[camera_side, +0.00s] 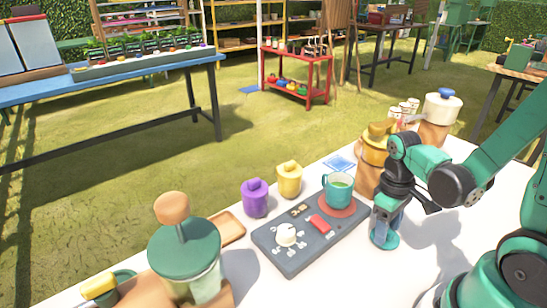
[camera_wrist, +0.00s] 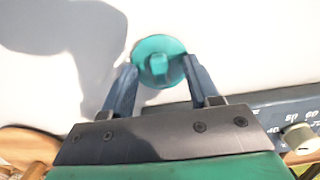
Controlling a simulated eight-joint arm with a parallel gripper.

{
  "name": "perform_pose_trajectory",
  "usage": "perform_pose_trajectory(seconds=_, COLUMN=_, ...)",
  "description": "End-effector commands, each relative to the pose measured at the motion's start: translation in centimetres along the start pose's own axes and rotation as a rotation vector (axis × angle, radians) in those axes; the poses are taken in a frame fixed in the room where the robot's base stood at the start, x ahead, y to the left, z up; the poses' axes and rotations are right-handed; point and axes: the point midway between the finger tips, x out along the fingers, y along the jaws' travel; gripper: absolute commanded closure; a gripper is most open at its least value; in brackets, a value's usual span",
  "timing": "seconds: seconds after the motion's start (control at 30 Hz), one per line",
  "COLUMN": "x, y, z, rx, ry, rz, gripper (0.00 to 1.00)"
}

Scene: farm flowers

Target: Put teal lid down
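The teal lid (camera_wrist: 172,46) is a round disc with a small raised knob. It lies on the white tabletop, knob up, in the wrist view. In the side view the lid (camera_side: 386,241) is right below my gripper (camera_side: 384,226), to the right of the grey control panel. In the wrist view the two fingers of my gripper (camera_wrist: 161,66) are apart, one on each side of the knob, with visible gaps.
The grey panel (camera_side: 283,262) with a white dial and red switch is left of my gripper. Purple (camera_side: 255,200) and yellow (camera_side: 289,181) jars stand behind it. A brown-gold canister (camera_side: 371,165) is close behind my gripper. The white table (camera_side: 385,285) is clear in front.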

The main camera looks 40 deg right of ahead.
Motion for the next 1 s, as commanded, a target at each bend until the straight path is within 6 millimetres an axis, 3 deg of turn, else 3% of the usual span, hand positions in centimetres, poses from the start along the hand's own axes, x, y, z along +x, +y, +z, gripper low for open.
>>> perform_pose_trajectory(seconds=0.03, x=0.0, y=0.0, z=0.0, rx=0.0, ry=0.0, rz=0.0, gripper=0.62)
perform_pose_trajectory(seconds=0.17, x=0.0, y=0.0, z=0.0, rx=0.0, ry=0.0, rz=0.0, gripper=0.99)
perform_pose_trajectory(seconds=0.67, x=-0.3, y=0.0, z=0.0, rx=0.0, ry=0.0, rz=0.0, gripper=1.0)
perform_pose_trajectory(seconds=1.0, x=-3.4, y=0.0, z=0.5, rx=0.0, ry=0.0, rz=0.0, gripper=1.0)
